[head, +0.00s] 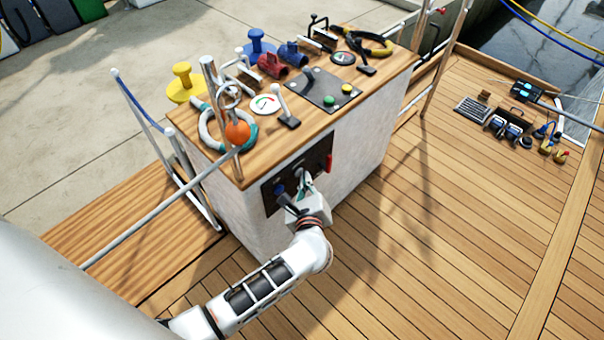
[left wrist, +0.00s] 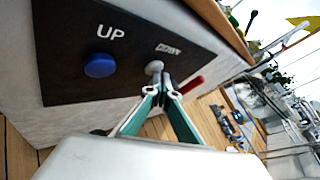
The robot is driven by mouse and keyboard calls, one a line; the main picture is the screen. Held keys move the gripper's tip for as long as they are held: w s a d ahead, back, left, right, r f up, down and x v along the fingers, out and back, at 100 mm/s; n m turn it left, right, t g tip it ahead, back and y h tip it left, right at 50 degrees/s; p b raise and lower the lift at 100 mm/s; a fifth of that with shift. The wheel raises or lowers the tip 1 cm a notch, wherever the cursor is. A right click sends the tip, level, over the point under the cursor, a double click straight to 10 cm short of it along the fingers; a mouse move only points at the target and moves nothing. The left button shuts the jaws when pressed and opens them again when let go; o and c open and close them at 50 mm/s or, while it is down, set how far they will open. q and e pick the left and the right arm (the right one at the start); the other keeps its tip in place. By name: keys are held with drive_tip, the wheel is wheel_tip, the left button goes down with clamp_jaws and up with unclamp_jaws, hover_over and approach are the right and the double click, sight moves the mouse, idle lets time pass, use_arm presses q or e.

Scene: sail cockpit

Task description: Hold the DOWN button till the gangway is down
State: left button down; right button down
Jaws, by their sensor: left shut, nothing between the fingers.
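The dark button panel (head: 268,200) is on the front face of the white console, and it also fills the upper left wrist view (left wrist: 65,85). The blue UP button (left wrist: 100,65) is on its left. The DOWN button (left wrist: 154,67) is a pale grey knob under the DOWN label. My left gripper (left wrist: 162,82) is shut and empty, its fingertips at the DOWN button. I cannot tell whether they press it. In the head view my left gripper (head: 307,184) reaches the panel from below. I cannot make out the gangway. My right gripper is not in view.
A red handle (head: 329,163) is at the panel's right edge. The wooden console top (head: 225,168) holds levers, gauges, winches, an orange ball (head: 238,132) and a ring. A grey rail (head: 150,220) crosses at left.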

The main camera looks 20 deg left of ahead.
use_arm(q)
drive_tip(key=shift+s, duration=0.1)
idle(0.3)
drive_tip(key=shift+s+d+b, duration=0.3)
drive_tip(key=shift+d, duration=0.55)
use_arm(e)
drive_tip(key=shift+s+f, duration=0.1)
